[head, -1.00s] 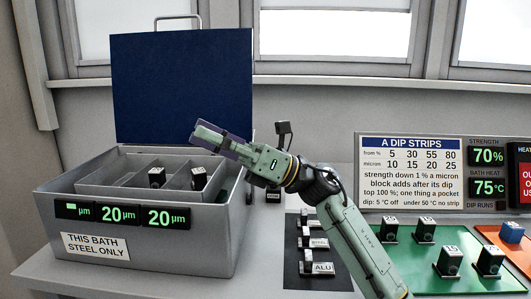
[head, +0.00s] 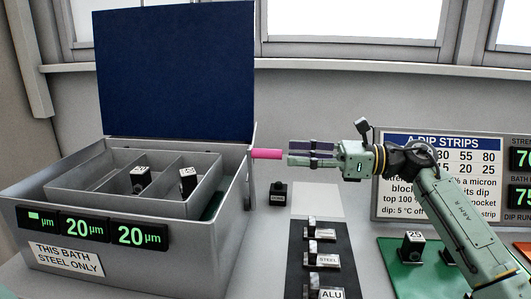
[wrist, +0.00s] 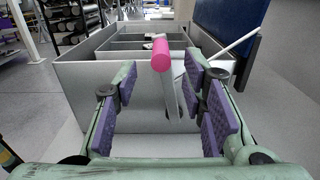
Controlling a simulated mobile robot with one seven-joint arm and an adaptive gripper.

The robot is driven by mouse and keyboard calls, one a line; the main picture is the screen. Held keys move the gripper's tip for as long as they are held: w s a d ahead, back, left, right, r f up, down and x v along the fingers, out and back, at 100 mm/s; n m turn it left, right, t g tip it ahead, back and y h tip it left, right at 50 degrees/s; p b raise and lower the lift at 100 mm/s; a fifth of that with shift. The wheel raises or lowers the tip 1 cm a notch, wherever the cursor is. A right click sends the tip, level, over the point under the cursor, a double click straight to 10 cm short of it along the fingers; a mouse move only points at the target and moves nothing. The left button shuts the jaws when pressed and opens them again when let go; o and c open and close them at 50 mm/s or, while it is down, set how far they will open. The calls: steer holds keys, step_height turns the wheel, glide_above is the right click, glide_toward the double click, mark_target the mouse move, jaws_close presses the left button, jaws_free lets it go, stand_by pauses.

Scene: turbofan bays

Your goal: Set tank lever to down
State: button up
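The tank (head: 95,262) is a grey box with a raised dark blue lid (head: 178,70). Its lever (head: 267,153) has a pink grip that sticks out from the right side, near the top rim. In the wrist view the pink grip (wrist: 161,55) tops a grey shaft that runs down from it, so the lever looks raised. My gripper (head: 288,152) is right of the grip and points at it. Its purple-padded fingers are apart, with the grip ahead between them in the wrist view. I cannot tell whether they touch it.
Small blocks (head: 139,180) stand in the tank's inner compartments. A dark block (head: 277,193) sits behind a black strip (head: 295,270) with labelled blocks. A green mat (head: 392,252) and the dip strips sign (head: 400,205) are at right.

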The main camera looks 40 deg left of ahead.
mark_target(252, 153)
steer(key=x, duration=0.7)
steer(key=shift+s+a+p, duration=0.2)
steer(key=shift+a+p, duration=0.15)
steer(key=shift+c, duration=0.2)
jaws_close()
